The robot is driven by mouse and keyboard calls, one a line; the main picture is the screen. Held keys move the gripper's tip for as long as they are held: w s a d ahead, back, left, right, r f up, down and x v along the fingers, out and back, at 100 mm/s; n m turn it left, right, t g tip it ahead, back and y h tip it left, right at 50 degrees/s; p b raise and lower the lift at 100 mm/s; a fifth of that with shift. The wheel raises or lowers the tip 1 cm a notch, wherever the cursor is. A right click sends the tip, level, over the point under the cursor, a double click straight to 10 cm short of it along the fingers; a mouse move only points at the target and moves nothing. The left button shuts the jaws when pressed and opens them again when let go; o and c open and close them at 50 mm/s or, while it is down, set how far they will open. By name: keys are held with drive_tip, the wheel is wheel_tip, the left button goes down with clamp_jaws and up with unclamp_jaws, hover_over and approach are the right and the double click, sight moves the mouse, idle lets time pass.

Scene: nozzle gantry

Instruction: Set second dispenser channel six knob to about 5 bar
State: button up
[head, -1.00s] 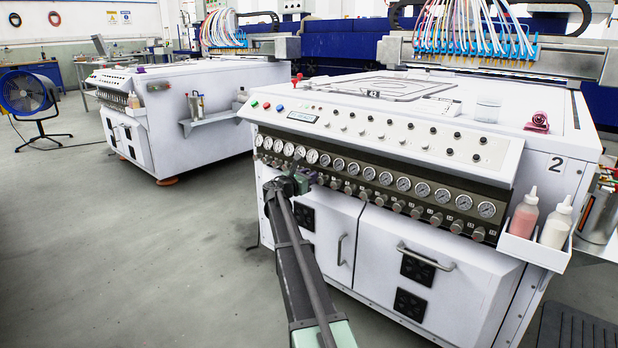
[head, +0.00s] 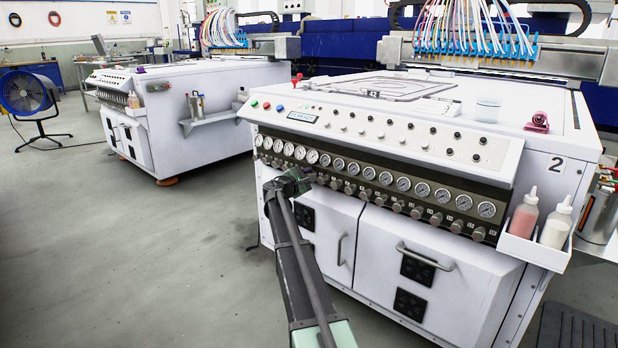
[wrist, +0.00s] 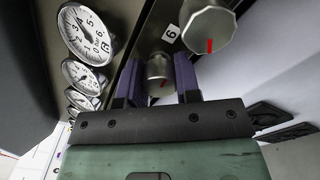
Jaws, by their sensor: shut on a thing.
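The second dispenser (head: 470,130) is the near white machine marked 2, with a row of pressure gauges (head: 403,184) above a row of knobs. My gripper (head: 303,180) is at the left part of the knob row and hides the knob there in the head view. A label 6 (wrist: 170,36) sits between this knob and a larger-looking neighbouring knob (wrist: 206,32). The nearest gauge (wrist: 87,33) shows its dial; its exact reading is unclear.
Several more gauges (wrist: 82,76) run beside the knobs. Cabinet handles (head: 425,257) stick out below the panel. A bottle tray (head: 530,248) hangs at the right corner. Another dispenser (head: 210,90) stands at the back left, with open grey floor between.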

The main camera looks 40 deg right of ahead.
drive_tip(key=m, duration=0.6)
drive_tip(key=shift+m, duration=0.3)
idle(0.4)
drive_tip(key=o, duration=0.6)
drive_tip(key=shift+o, duration=0.2)
drive_tip(key=s+a, duration=0.2)
drive_tip(key=a, duration=0.8)
drive_tip(key=shift+a, duration=0.35)
